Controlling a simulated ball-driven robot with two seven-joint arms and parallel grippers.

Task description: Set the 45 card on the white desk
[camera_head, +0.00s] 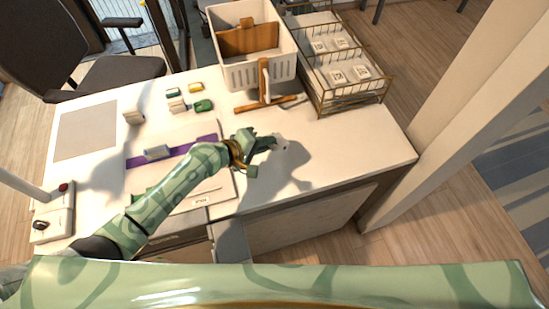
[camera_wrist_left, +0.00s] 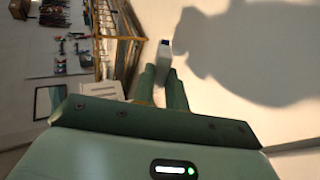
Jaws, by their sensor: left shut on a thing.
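My left gripper (camera_head: 270,143) reaches in from the left over the front middle of the white desk (camera_head: 350,140). It is shut on a small white card (camera_wrist_left: 164,60), held between the fingertips. In the head view the card (camera_head: 281,145) is a pale shape at the fingertips, above or against the desk top. Its number cannot be read, and I cannot tell whether it touches the desk. The gripper casts a shadow to the right. My right gripper is not in view.
A wire rack (camera_head: 345,97) with several white cards stands at the back right. A white basket (camera_head: 230,72) is beside it, with a wooden stand (camera_head: 264,90) in front. Small coloured blocks (camera_head: 203,106) lie at the back left. The right part of the desk is clear.

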